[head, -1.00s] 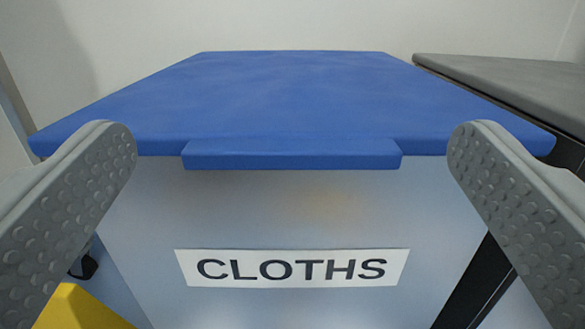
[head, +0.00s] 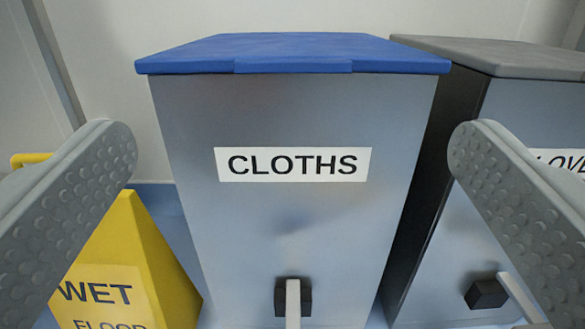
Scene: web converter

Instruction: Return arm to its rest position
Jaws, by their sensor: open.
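My gripper (head: 292,150) is open and empty, with one grey studded finger at each side of the head view. Between and beyond the fingers stands a grey bin (head: 300,230) with a white CLOTHS label (head: 292,164). Its blue lid (head: 290,55) is shut. Nothing is between the fingers, and I see no contact with the bin. The rest of my arm is out of view.
A second bin with a grey lid (head: 510,55) stands close on the right, partly hidden by the right finger. A yellow wet floor sign (head: 130,255) stands at the lower left. Pedals (head: 292,300) show low on the bin fronts. A pale wall (head: 120,60) is behind.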

